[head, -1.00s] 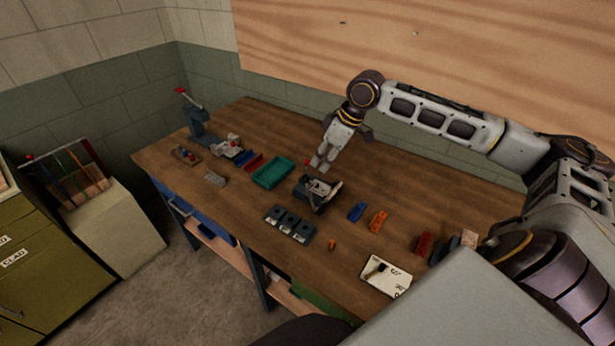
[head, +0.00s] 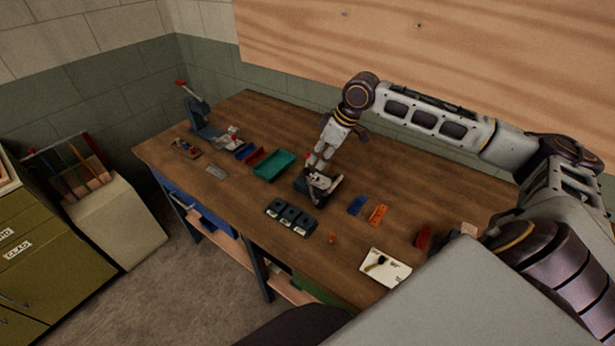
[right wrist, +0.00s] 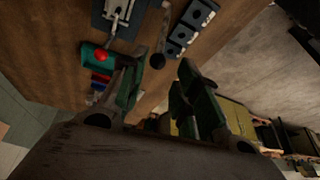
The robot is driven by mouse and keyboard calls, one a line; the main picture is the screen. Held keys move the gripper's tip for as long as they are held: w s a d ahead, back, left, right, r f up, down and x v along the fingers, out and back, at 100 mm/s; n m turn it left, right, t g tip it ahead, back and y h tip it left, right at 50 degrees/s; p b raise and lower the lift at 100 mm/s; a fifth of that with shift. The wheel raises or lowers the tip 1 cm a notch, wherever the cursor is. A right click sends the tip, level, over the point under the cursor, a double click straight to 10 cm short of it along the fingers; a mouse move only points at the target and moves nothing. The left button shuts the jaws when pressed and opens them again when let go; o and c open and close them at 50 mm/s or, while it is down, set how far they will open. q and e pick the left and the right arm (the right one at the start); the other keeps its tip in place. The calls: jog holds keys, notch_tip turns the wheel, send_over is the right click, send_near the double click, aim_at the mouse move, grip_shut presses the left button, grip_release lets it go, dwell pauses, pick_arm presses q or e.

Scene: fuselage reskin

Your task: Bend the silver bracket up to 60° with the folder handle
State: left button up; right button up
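The folder (head: 304,187) is a small dark bench device with pale metal parts, standing mid-table; it also shows at the top of the right wrist view (right wrist: 102,22). A silver piece (right wrist: 120,8) lies on it, but I cannot tell whether this is the bracket or a folder part. A thin rod with a red knob (right wrist: 100,56) sticks out from the folder, and a dark round-ended lever (right wrist: 158,60) is beside it. My right gripper (head: 314,163) is just above and behind the folder. Its fingers (right wrist: 165,75) are apart with nothing between them. My left gripper is out of view.
A green tray (head: 290,157) is left of the folder, and a dark three-part block (head: 290,216) is in front. Blue (head: 357,205) and orange (head: 378,215) parts lie to the right. A flat silver piece (head: 215,171) and a lever tool (head: 197,118) are farther left.

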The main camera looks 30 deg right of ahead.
aim_at(307, 177)
jog(key=shift+p+x, duration=0.4)
jog(key=shift+x, duration=4.9)
jog(key=c, duration=0.7)
grip_shut()
jog(key=shift+w, duration=0.1)
